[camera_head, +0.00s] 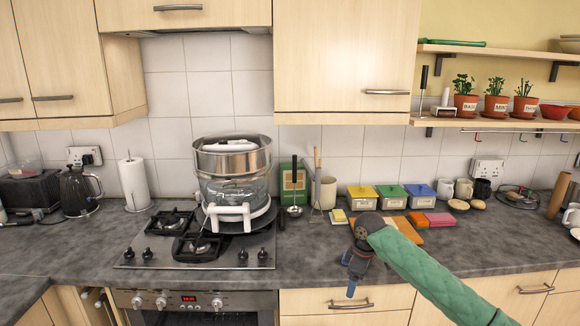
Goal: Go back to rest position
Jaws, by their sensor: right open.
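My right gripper (352,276) is at the end of the green-sleeved arm that comes in from the lower right. It hangs over the front edge of the dark worktop (310,262), pointing down. It looks open, and I see nothing held in it. My left gripper and left arm are not in view.
A gas hob (160,253) with a steamer pot (232,165) stands left of my right gripper. Behind the gripper are a wooden board (436,236), sponges (438,219) and lidded boxes (362,197). A kettle (78,190) and paper roll (133,184) stand at left. A shelf holds potted herbs (495,105).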

